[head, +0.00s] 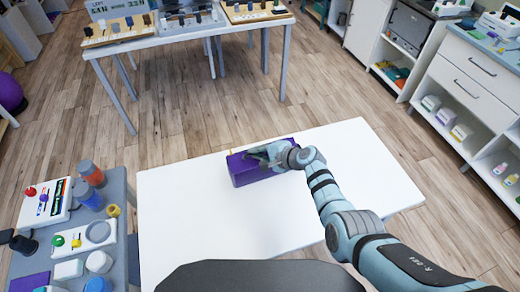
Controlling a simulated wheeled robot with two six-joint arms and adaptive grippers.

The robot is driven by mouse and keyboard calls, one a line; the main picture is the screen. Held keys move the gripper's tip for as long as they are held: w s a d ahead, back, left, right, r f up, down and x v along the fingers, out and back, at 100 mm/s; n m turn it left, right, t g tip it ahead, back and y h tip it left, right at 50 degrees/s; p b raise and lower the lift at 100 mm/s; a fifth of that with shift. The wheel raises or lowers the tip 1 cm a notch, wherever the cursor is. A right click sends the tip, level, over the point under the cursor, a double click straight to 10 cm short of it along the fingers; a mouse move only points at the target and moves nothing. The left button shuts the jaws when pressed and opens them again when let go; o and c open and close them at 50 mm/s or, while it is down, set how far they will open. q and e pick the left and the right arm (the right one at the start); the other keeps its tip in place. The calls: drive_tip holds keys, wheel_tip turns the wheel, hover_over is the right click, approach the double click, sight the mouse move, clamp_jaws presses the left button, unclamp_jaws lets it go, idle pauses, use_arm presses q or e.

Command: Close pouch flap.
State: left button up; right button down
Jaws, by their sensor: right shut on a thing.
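A purple pouch (248,176) sits on the white table (190,225) in front of me, box-shaped, its front side facing me. My right gripper (258,156) is over the pouch's top, coming from the right, and is shut on a part of it that looks like the flap. The gripper and wrist hide much of the pouch's top and right side, so I cannot tell how far the flap is open. A small yellow bit shows at the pouch's back left edge. My left gripper is not in view.
The white table is otherwise bare around the pouch. A grey side table (118,190) at the left holds bottles, cups and boards. A further table (180,40) with boards stands at the back. Drawers and shelves (475,75) line the right.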

drive_tip(key=shift+w+a+f+g+h+b, duration=0.1)
drive_tip(key=shift+w+f+g+h+b, duration=0.1)
drive_tip(key=shift+w+g+h+b, duration=0.15)
drive_tip(key=b, duration=0.1)
drive_tip(key=f+g+b, duration=0.1)
drive_tip(key=b, duration=0.1)
drive_tip(key=shift+w+a+m+g+h, duration=0.15)
drive_tip(key=shift+w+m+g+h, duration=0.15)
drive_tip(key=shift+m+h, duration=0.1)
drive_tip(key=shift+w+r+g+b, duration=0.15)
drive_tip(key=shift+g+b, duration=0.3)
drive_tip(key=shift+b, duration=0.6)
drive_tip(key=shift+a, duration=0.1)
drive_tip(key=c, duration=2)
unclamp_jaws()
